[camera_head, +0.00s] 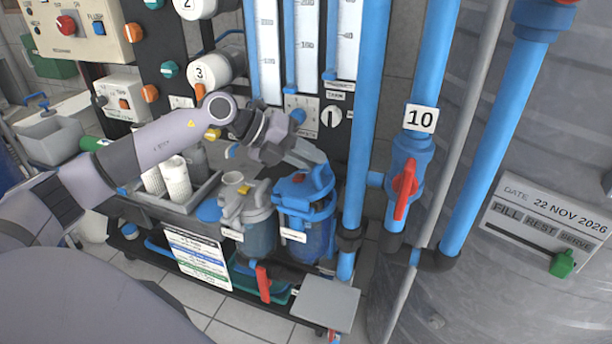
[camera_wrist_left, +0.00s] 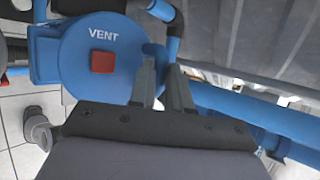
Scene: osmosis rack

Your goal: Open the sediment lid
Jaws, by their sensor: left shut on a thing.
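Two filter housings stand side by side in the head view. The right one has a blue lid (camera_head: 291,191) on a clear blue bowl (camera_head: 318,240); the left one has a grey lid (camera_head: 245,208). Their small labels are too small to read, so I cannot tell which is sediment. The wrist view shows the blue lid (camera_wrist_left: 88,58) from above, marked VENT, with a red square button (camera_wrist_left: 103,62). My left gripper (camera_head: 312,156) is at the blue lid's far right side. Its fingers (camera_wrist_left: 162,80) are shut on a part at the lid's edge, mostly hidden between them.
A blue pipe (camera_head: 368,100) rises close to the right of the blue housing. A red-handled valve (camera_head: 405,190) and a large grey tank (camera_head: 540,130) stand further right. A grey tray with white cartridges (camera_head: 176,180) is at left. A grey plate (camera_head: 325,303) sits low in front.

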